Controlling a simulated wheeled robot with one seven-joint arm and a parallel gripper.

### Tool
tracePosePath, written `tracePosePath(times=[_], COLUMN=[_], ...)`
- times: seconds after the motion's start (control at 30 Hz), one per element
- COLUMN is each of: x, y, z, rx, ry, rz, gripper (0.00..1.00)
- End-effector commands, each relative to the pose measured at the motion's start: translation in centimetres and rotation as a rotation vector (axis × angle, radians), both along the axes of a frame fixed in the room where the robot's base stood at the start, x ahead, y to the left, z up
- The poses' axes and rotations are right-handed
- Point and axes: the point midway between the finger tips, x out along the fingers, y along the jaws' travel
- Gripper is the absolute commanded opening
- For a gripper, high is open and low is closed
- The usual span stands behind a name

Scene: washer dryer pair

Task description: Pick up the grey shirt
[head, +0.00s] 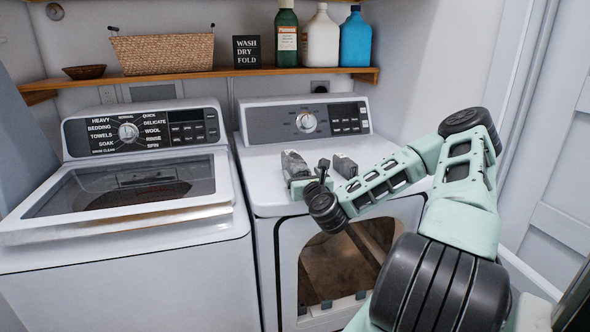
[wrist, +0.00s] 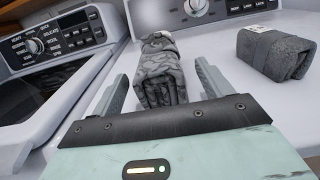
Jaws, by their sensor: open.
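Two grey folded cloth bundles lie on the dryer's white top (head: 262,172). One has a mottled light and dark grey pattern (head: 294,163); in the wrist view this patterned bundle (wrist: 160,62) is between my fingers. The other is plain darker grey with a small pale tag (wrist: 276,52), and it lies to the right, apart from my gripper; it also shows in the head view (head: 345,166). I cannot tell which is the shirt. My gripper (wrist: 160,85) is open, with one finger on each side of the patterned bundle's near end. Its fingertips are partly hidden in the head view.
The washer (head: 130,220) stands left of the dryer, its glass lid (head: 125,188) slightly raised. Behind and above is a wooden shelf (head: 230,74) with a wicker basket (head: 163,52), a small sign and several bottles. The dryer's control panel (head: 304,121) rises behind the bundles.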

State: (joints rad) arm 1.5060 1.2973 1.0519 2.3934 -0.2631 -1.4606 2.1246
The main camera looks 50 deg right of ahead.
Motion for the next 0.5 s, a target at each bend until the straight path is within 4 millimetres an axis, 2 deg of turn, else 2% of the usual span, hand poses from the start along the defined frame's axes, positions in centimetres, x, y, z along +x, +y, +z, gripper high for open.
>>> tracePosePath(times=[0.3, 0.5], x=[3.7, 4.1], y=[-2.1, -2.4], z=[0.2, 0.0], rx=[-0.001, -0.001], ry=[-0.002, -0.001], rz=[0.0, 0.001], gripper=[0.78, 0.78])
